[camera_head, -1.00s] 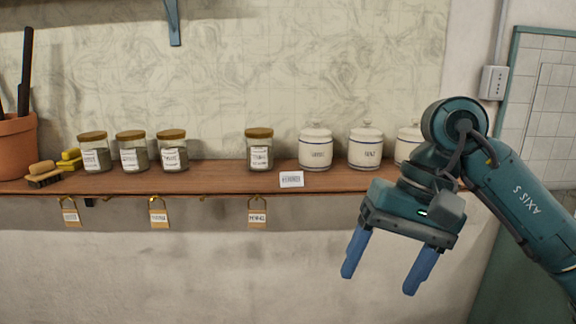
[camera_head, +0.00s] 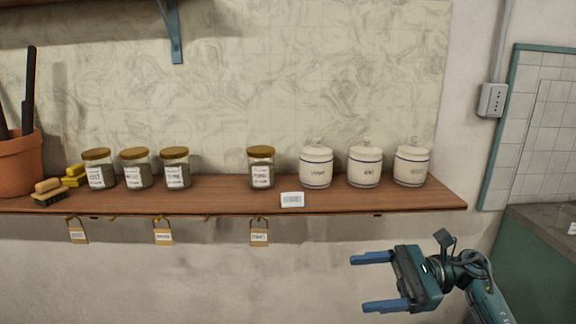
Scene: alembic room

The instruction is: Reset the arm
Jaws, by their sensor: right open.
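My right arm comes in from the lower right in the head view. Its right gripper (camera_head: 376,282) is open, with two blue fingers spread apart and pointing left. Nothing is between the fingers. The gripper is in front of the bare wall, below the right part of the wooden shelf (camera_head: 385,199), and looks clear of it. My left gripper is not in view.
On the shelf stand several brown-lidded jars (camera_head: 261,168), white canisters (camera_head: 364,167), a label card (camera_head: 292,200), brushes (camera_head: 49,192) and a terracotta pot (camera_head: 18,163). A green-sided counter (camera_head: 545,250) is at the right.

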